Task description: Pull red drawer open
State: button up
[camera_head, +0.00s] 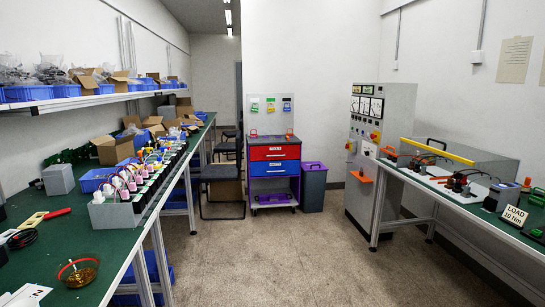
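The red drawer (262,154) is the upper drawer of a small tool cart (296,196) at the back middle of the room. Its front looks flush with the cart, so it appears closed. A small pale label sits on its front. A blue drawer (262,170) lies directly below it and also looks closed. My gripper is not in view.
A long green-topped bench (112,240) runs along the left, and another bench (470,209) stands at the right. A grey bin (313,190) with a purple lid is right beside the cart. A black chair (224,172) stands left of it. The floor (265,255) between is clear.

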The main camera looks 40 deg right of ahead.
aim_at(283, 151)
jog(key=i+l+z, duration=0.35)
jog(key=i+l, duration=0.15)
jog(key=i, duration=0.25)
jog(key=i+l+z, duration=0.35)
jog(key=i, duration=0.4)
jog(key=i+z, duration=0.35)
jog(key=i, duration=2.35)
jog(key=i+l+u, duration=0.1)
jog(key=i+u, duration=0.15)
jog(key=i, duration=0.3)
jog(key=i+l+u, duration=0.15)
jog(key=i+u, duration=0.15)
jog(key=i, duration=0.25)
jog(key=i+l+u, duration=0.25)
jog(key=i, duration=0.3)
jog(key=i+l+u, duration=0.25)
jog(key=i+l, duration=0.25)
